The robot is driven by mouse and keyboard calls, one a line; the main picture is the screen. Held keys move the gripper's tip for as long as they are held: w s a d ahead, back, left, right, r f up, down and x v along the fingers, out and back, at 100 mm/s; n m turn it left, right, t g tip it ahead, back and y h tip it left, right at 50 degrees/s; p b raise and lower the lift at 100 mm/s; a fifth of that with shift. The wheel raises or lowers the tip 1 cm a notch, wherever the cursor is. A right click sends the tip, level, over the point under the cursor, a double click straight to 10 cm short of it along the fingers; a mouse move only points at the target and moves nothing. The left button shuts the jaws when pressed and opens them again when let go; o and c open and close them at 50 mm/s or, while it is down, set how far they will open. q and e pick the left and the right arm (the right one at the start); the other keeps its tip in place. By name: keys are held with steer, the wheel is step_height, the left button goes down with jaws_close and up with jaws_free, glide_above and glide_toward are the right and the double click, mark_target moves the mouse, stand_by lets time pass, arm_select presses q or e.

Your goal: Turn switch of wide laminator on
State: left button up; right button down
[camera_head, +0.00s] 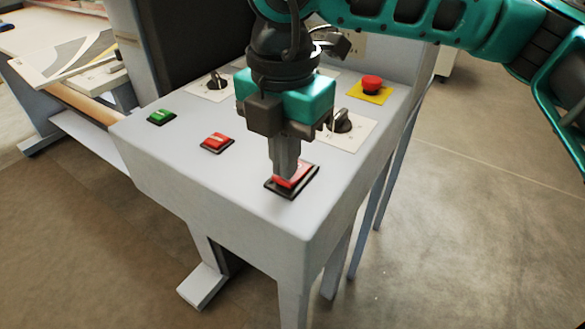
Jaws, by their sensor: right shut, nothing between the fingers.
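The wide laminator's grey control panel (180,174) fills the middle of the head view. A red rocker switch in a black frame (292,181) sits near the panel's front right corner. My right gripper (288,174) points down with its fingers shut and empty. Its fingertips are at the red switch and appear to touch it; they hide part of it. My left gripper is not in view.
A smaller red switch (217,142) and a green switch (160,117) lie to the left on the panel. A red emergency button on a yellow plate (371,86) and a black rotary knob (342,121) stand behind. Open floor (480,220) lies to the right.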

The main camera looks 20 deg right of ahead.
steer(key=shift+f+b, duration=0.3)
steer(key=shift+f, duration=0.05)
steer(key=shift+r+p, duration=1.95)
steer(key=shift+r, duration=1.6)
